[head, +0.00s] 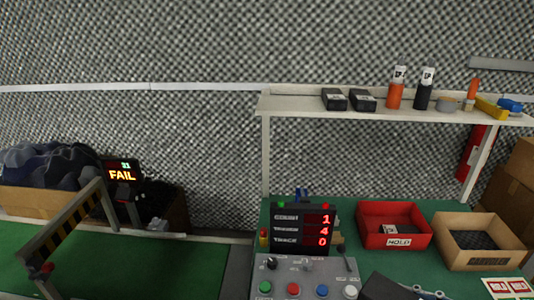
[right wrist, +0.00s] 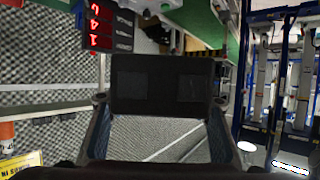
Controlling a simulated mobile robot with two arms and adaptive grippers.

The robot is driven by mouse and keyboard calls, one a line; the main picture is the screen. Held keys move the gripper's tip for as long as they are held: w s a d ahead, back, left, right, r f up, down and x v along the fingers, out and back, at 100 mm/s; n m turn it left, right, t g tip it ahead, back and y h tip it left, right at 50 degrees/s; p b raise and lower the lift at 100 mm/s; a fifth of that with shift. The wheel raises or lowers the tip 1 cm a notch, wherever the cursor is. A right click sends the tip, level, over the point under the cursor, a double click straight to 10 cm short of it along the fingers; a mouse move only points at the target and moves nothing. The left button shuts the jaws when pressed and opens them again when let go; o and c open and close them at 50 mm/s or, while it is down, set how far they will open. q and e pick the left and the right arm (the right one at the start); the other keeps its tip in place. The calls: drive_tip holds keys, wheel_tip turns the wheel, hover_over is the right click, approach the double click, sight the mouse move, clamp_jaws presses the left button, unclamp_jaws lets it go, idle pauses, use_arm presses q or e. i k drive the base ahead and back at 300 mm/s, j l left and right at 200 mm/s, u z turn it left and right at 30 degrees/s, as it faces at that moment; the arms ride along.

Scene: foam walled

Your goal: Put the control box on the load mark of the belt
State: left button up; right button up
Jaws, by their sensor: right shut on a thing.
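A dark, flat-faced box (right wrist: 160,84), which I take to be the control box, sits across the fingertips of my right gripper (right wrist: 160,102) in the right wrist view. The gripper is shut on it. I cannot make out a load mark. My left gripper is not in view.
A grey button panel (head: 310,272) and a red-digit display (head: 302,230) stand on the green bench. A red bin (head: 394,211) and a cardboard box (head: 484,255) sit right of them. A shelf (head: 290,103) above holds black boxes and bottles. A FAIL screen (head: 122,174) stands behind the belt.

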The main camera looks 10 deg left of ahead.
sight(192, 277)
drive_tip(key=j+u, duration=0.15)
drive_tip(key=j, duration=0.3)
drive_tip(key=i+j+u, duration=0.2)
drive_tip(key=j, duration=0.25)
drive_tip(key=j+u, duration=0.15)
drive_tip(key=j, duration=0.3)
drive_tip(key=i+j+u, duration=0.2)
drive_tip(key=j, duration=0.2)
